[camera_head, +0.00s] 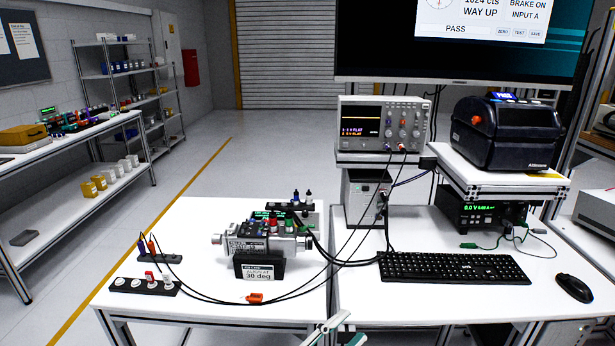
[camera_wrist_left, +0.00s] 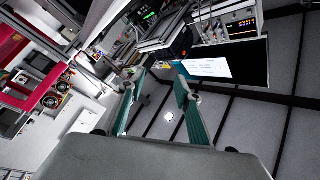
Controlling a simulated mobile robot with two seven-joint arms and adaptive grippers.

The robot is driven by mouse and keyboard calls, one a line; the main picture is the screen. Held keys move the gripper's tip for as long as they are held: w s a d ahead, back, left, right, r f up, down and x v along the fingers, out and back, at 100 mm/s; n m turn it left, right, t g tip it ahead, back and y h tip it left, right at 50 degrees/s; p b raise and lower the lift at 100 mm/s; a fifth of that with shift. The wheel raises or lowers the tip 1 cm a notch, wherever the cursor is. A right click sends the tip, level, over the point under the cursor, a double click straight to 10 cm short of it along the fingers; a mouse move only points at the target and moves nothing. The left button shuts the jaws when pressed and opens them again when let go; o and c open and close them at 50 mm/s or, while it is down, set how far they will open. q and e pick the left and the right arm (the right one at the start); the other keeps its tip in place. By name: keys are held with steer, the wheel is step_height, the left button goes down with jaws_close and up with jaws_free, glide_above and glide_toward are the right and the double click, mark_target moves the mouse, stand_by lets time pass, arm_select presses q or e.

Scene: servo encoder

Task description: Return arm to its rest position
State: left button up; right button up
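My left gripper (camera_head: 345,328) shows at the bottom edge of the head view, in front of the table's near edge. The gripper touches nothing that I can see. My right gripper is in neither view.
The servo encoder unit (camera_head: 262,240) sits on the white table (camera_head: 200,215) behind a black "30 deg" sign (camera_head: 259,268). Cables run to an oscilloscope (camera_head: 383,125). A keyboard (camera_head: 455,267) and mouse (camera_head: 574,288) lie right.

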arm_select(q)
steer(key=s+a+f+n+t+y, duration=0.1)
steer(key=s+a+f+n+y, duration=0.3)
steer(key=a+f+n+y, duration=0.9)
steer(key=s+a+f+n+g, duration=0.2)
steer(key=s+a+f+g, duration=0.1)
steer(key=s+a+f, duration=0.8)
steer(key=a+f, duration=0.1)
steer(key=a, duration=0.2)
steer(key=shift+a+f+n, duration=0.2)
steer(key=shift+a+n, duration=0.1)
steer(key=shift+a, duration=0.1)
